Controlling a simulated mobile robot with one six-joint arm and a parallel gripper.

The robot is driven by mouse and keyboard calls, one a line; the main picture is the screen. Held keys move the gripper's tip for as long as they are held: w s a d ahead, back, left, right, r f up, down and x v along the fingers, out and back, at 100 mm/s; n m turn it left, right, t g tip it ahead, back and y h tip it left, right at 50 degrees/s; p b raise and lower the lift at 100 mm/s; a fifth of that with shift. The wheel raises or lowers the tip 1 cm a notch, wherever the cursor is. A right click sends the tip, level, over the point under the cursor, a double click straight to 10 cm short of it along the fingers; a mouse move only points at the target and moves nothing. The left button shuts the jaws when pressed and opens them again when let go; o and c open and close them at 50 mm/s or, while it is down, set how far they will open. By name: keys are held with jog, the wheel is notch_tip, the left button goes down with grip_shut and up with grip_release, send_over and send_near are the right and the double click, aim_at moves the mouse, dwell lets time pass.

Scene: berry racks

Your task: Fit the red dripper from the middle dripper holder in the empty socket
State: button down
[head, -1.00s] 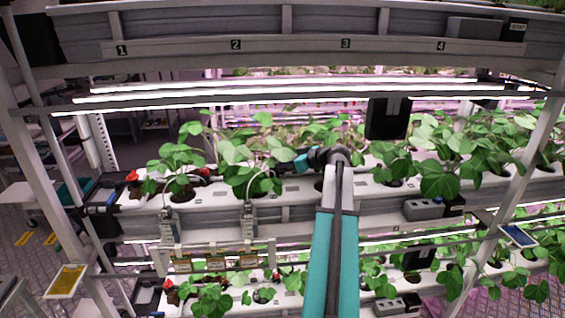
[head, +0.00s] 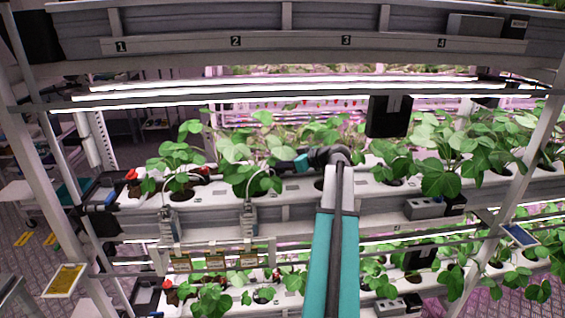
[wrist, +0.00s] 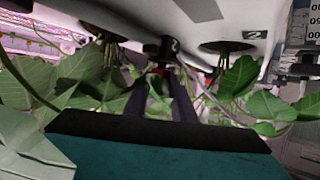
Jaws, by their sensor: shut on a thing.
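My gripper (wrist: 163,76) shows in the wrist view as two dark, close-set fingers reaching up under a white gutter. A small red part, which I take for the red dripper (wrist: 161,71), shows at the fingertips, right beneath a black piece (wrist: 166,48) at the gutter. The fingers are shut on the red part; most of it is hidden. I cannot tell whether it is seated in a socket or only touching the black piece. In the head view the end of my arm is in the plants on the middle shelf, and leaves cover the fingertips.
In the wrist view, leaves and stems (wrist: 240,78) crowd both sides of the fingers, and round plant holes open in the white gutter (wrist: 140,18). In the head view, two grey boxes with white tubes (head: 250,222) hang at the shelf front. A light bar (head: 280,93) runs above.

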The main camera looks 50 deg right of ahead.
jog(key=shift+f+b, duration=0.4)
jog(key=shift+b, duration=0.1)
dwell(0.4)
jog(key=c, duration=1.4)
grip_release()
jog(key=shift+o, duration=0.3)
jog(key=o, duration=0.3)
jog(key=shift+o, duration=0.2)
jog(key=shift+r, duration=0.25)
jog(key=shift+r, duration=2.8)
